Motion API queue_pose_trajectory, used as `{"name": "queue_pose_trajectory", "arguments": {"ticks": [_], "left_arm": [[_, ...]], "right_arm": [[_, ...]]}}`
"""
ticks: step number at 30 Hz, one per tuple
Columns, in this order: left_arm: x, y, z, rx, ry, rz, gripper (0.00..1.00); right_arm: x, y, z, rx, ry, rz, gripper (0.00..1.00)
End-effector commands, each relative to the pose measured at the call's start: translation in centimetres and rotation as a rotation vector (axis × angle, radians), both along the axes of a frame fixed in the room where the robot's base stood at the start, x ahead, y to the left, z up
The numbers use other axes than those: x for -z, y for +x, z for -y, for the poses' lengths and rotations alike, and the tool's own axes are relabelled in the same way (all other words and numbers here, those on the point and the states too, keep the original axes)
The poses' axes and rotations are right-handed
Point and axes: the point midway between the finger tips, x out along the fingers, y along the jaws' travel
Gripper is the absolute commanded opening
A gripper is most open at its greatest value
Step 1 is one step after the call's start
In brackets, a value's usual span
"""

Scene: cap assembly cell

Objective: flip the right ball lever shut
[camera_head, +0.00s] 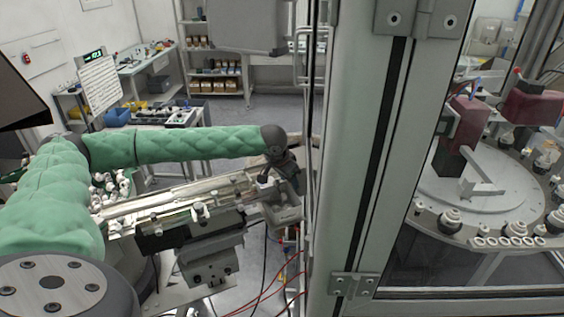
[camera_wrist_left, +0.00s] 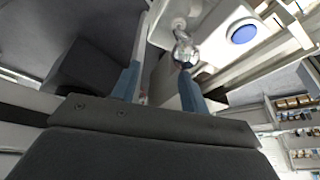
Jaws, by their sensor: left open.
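A shiny round ball (camera_wrist_left: 185,52), which looks like the knob of a ball lever, shows in the left wrist view near the tip of the right-hand blue finger. I cannot tell whether they touch, and its lever arm is not clear. My left gripper (camera_head: 288,172) is at the far right end of the rail machine in the head view, with its fingertips hard to make out there. In the left wrist view my left gripper (camera_wrist_left: 160,76) has its two blue fingers apart, with nothing clearly held between them. My right gripper is not in view.
A blue button (camera_wrist_left: 242,34) on a white panel lies beyond the ball. The rail machine (camera_head: 150,205) runs under my left arm. A thick grey frame post (camera_head: 350,150) stands close right of the left gripper. Red cables (camera_head: 278,290) hang below.

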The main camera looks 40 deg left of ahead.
Motion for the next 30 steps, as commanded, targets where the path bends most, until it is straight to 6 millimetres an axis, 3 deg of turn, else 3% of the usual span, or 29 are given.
{"name": "queue_pose_trajectory", "arguments": {"ticks": [1,9,18,30], "left_arm": [[-0.1,-0.2,-0.2,-0.001,0.000,0.004,0.45],[-3.1,-1.5,-0.4,-0.001,0.000,0.006,0.45],[-6.1,-2.7,-0.5,0.000,0.000,0.005,0.45],[-6.7,-2.8,-0.5,-0.001,-0.001,0.005,0.45]], "right_arm": [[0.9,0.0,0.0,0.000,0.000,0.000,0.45],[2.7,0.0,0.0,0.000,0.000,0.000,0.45],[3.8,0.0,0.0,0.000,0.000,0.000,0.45],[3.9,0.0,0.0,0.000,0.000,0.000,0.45]]}}
